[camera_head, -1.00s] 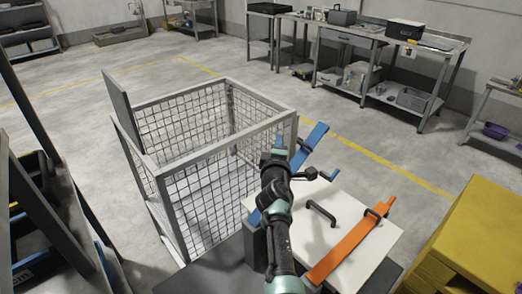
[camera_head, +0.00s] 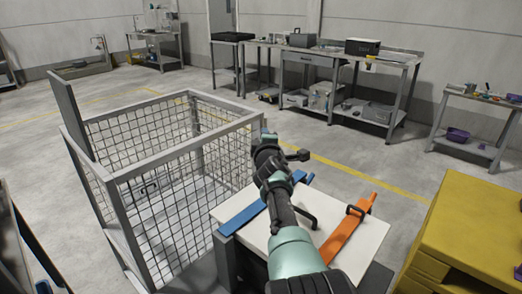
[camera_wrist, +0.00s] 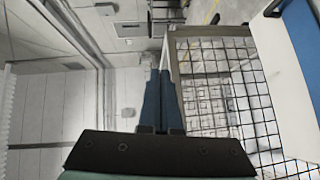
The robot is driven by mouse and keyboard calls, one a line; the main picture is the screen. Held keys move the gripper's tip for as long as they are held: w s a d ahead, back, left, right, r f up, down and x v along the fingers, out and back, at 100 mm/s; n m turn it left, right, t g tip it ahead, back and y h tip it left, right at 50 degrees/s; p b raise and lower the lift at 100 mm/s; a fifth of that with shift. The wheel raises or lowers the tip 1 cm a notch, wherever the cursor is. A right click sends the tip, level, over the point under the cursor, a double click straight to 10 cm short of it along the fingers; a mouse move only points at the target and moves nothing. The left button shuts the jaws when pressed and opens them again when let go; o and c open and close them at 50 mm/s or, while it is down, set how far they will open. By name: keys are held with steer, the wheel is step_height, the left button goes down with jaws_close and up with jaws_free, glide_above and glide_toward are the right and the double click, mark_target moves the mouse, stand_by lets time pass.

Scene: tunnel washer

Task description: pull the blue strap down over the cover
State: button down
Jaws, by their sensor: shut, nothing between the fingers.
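The white cover (camera_head: 348,238) is a flat panel beside the mesh cage. The blue strap (camera_head: 243,217) runs along the left side of the cover and looks laid low across it; my arm hides its middle. Its far end (camera_head: 301,177) shows past my arm. In the wrist view, the blue strap (camera_wrist: 301,28) is at the upper right, well apart from the fingers. My gripper (camera_head: 264,134) is beyond the strap, near the cage's right corner, and touches nothing visible. In the wrist view, its fingers (camera_wrist: 160,73) are shut together and empty.
An orange strap (camera_head: 346,231) with a black loop crosses the cover's right side. A black handle (camera_head: 306,219) is between the straps. The mesh cage (camera_head: 180,157) stands left and the yellow cabinet (camera_head: 470,225) right. Open floor lies behind, before the benches (camera_head: 345,60).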

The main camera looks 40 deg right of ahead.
steer(key=d+b, duration=0.1)
steer(key=f+b, duration=0.1)
steer(key=b, duration=0.1)
steer(key=shift+s+d, duration=0.15)
steer(key=shift+d, duration=0.2)
steer(key=shift+d+b, duration=0.15)
steer(key=shift+b, duration=0.25)
steer(key=shift+r, duration=0.15)
steer(key=s+r+p, duration=0.7)
steer(key=r+p, duration=0.4)
steer(key=p, duration=1.3)
steer(key=shift+a+p, duration=0.35)
steer(key=shift+a, duration=0.1)
